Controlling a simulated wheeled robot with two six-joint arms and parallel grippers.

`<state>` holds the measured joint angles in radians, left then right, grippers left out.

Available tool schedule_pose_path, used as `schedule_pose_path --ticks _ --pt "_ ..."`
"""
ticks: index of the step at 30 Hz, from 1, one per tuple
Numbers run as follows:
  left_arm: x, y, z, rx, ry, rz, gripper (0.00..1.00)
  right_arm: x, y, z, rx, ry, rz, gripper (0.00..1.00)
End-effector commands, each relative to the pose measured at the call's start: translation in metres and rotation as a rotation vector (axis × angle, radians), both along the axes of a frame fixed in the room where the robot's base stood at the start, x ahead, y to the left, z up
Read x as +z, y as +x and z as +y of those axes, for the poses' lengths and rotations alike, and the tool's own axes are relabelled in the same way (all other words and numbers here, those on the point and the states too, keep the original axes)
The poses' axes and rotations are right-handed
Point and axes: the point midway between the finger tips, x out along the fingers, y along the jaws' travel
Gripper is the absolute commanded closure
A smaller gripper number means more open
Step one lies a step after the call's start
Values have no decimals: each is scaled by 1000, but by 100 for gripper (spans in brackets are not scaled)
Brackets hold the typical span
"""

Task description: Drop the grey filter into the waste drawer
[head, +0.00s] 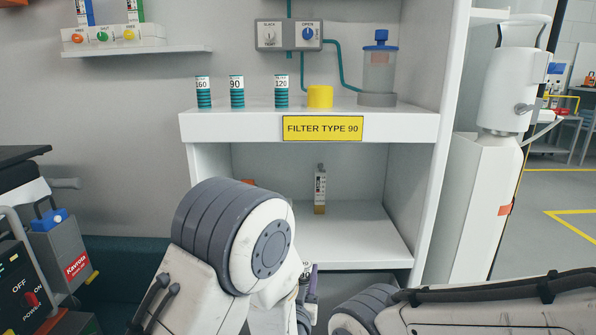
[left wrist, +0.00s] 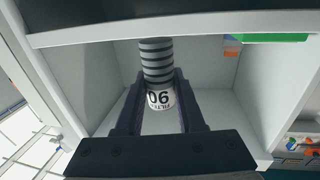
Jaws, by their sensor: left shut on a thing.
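My left gripper (left wrist: 160,98) is shut on the grey filter (left wrist: 157,65), a grey and black ribbed cylinder with a white band that reads 90 upside down in the left wrist view. Around and beyond it is a white-walled compartment (left wrist: 215,85); I cannot tell whether this is the waste drawer. In the head view my left arm covers most of the left gripper (head: 311,282), low in front of the white cabinet. No drawer front is clearly visible there. My right arm enters at bottom right, its gripper out of view.
The cabinet shelf (head: 400,121) bears teal-banded filters (head: 237,92), a yellow cap (head: 320,97) and a clear blue-topped vessel (head: 379,68), above a "FILTER TYPE 90" sign (head: 322,128). A small bottle (head: 320,188) stands in the open bay below. A white machine (head: 484,180) stands right.

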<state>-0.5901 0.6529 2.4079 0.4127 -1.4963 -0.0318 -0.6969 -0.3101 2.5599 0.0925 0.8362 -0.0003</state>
Motion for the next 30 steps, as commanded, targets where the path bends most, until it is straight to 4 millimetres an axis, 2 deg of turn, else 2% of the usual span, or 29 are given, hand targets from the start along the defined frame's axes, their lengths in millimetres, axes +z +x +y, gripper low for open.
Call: schedule_pose_path --ticks 1,4,14,15,17,30 --pt "-11 0 0 0 0 0 100 -10 0 0 0 0 0 26" --pt "-19 0 0 -1 0 -1 100 -15 0 0 0 0 0 26" --pt "-20 0 -1 -1 -1 -1 100 -15 0 0 0 0 0 26" --pt "-20 0 -1 -1 0 -1 47 -15 0 0 0 0 0 26" --pt "-20 0 -1 -1 0 -1 27 -15 0 0 0 0 0 26" --pt "-20 -2 -1 -3 0 0 27 -16 0 0 0 0 0 26"
